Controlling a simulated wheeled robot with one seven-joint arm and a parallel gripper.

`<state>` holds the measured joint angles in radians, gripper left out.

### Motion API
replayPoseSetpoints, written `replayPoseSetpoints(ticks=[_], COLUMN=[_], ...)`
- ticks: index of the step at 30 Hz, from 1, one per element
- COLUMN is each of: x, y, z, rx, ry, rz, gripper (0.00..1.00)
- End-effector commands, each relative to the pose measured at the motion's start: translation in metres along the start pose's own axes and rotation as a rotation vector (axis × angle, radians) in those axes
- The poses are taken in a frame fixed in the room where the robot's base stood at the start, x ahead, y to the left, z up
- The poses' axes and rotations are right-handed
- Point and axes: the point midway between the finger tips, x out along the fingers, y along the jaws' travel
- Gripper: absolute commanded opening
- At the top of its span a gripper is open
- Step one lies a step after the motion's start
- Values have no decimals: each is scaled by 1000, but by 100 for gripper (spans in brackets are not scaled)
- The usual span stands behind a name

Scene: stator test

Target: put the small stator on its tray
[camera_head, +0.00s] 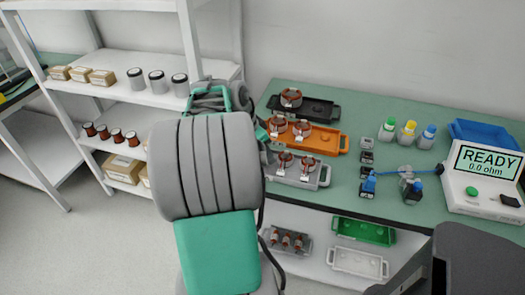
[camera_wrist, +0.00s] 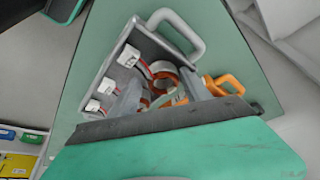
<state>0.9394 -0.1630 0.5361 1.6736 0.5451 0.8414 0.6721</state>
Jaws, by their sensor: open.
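Several stators with copper-red windings stand in trays on the green table. A grey tray (camera_head: 322,178) holds stators (camera_head: 307,164), an orange tray (camera_head: 325,140) behind it holds two, and a black tray (camera_head: 320,109) at the back holds one (camera_head: 291,97). I cannot tell for sure which is the small stator. In the wrist view my gripper (camera_wrist: 162,98) is open over the grey tray (camera_wrist: 150,38), with a stator (camera_wrist: 163,72) showing between and beyond the fingers. White connectors (camera_wrist: 128,55) with red leads line that tray. The green gripper body hides the near part; the arm hides it in the head view.
A test meter (camera_head: 485,180) reading READY 0.0 ohm stands at the right, near several capped bottles (camera_head: 408,133) and a blue bin (camera_head: 484,133). Below are a green tray (camera_head: 363,231), a white tray (camera_head: 357,263) and a grey tray with small parts (camera_head: 286,240). White shelving (camera_head: 130,95) stands left.

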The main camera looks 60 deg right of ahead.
Motion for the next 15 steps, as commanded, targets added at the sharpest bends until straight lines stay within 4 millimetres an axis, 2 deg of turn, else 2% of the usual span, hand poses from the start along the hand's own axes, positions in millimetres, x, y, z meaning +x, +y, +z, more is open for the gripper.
replayPoseSetpoints(ticks=[8,15], x=[-1,-14], y=[0,0], z=[0,-5], rx=[-1,-1], ry=[-1,-1], rz=[1,1], gripper=[57,57])
